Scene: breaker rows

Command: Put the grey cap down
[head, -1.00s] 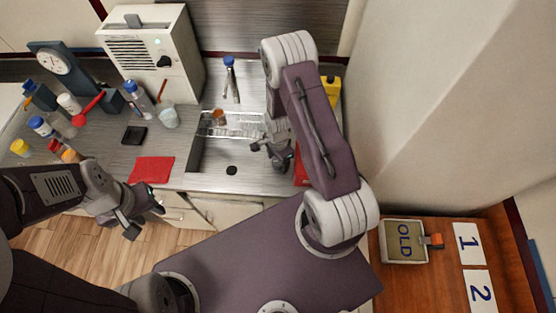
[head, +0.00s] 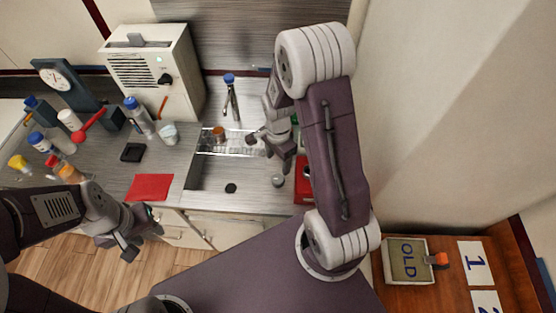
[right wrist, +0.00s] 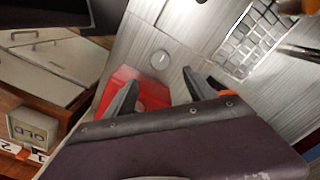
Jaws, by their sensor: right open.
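The grey cap (head: 278,180) is a small round disc lying on the metal counter, just left of a red item at the counter's right end. It also shows in the right wrist view (right wrist: 160,60), flat and clear of both fingers. My right gripper (head: 269,154) is open and empty, above and apart from the cap; its spread fingers also show in the right wrist view (right wrist: 160,78). My left gripper (head: 142,240) hangs empty in front of the counter, its fingers apart.
The red item (head: 302,182) lies partly behind my right arm. A wire rack (head: 235,147) holds a brown-topped jar (head: 219,135). A red mat (head: 149,187) and black pad (head: 132,152) lie left. Bottles crowd the far left. A box labelled OLD (head: 407,261) sits right.

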